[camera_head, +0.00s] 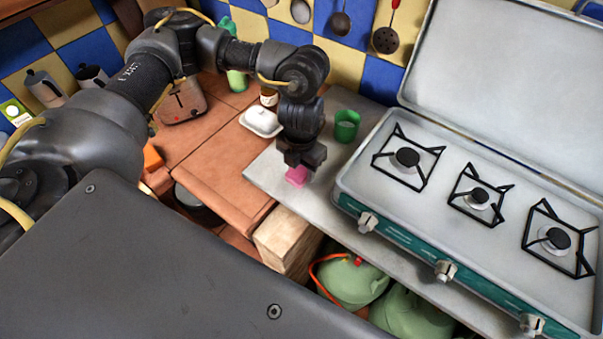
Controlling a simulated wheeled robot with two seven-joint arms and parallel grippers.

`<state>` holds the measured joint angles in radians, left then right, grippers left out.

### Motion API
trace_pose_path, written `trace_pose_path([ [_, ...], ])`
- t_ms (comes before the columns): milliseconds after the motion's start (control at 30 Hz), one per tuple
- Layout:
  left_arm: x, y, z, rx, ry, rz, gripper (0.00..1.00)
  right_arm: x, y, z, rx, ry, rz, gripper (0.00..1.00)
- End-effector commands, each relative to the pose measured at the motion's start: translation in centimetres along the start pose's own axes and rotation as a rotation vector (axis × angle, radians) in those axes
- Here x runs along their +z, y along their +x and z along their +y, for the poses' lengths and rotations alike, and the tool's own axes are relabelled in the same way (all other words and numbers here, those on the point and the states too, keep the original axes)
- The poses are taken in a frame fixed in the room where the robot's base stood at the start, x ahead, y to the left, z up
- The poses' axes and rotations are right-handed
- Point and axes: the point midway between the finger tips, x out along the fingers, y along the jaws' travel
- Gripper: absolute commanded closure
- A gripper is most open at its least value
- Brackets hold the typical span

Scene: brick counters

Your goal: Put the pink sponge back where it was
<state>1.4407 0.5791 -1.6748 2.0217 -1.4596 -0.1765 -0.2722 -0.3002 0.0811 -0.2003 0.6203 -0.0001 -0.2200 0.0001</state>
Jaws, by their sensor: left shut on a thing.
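The pink sponge (297,176) is at the left part of the grey metal counter (262,172), just below my left gripper (298,166). My left gripper points down and is shut on the sponge, covering its upper part. I cannot tell whether the sponge touches the counter or is held slightly above it. My right gripper is not in view.
A green cup (346,126) stands close behind my gripper. A white butter dish (262,121) and a small brown jar (268,97) are on the tiled counter to the left. A gas stove (455,190) with its lid up fills the right. Green gas bottles (352,281) are below.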

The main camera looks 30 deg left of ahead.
Motion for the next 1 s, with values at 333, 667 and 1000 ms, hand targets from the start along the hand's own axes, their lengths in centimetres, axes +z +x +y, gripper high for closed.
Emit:
trace_pose_path([
  [333,-0.1,3.0,0.0,0.000,0.000,0.000,0.74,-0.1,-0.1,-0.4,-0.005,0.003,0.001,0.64],
  [667,-0.1,3.3,0.0,0.000,-0.001,0.000,0.52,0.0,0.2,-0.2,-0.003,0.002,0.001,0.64],
  [1000,-0.1,3.3,0.0,0.000,-0.001,0.000,0.34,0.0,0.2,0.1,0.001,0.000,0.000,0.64],
])
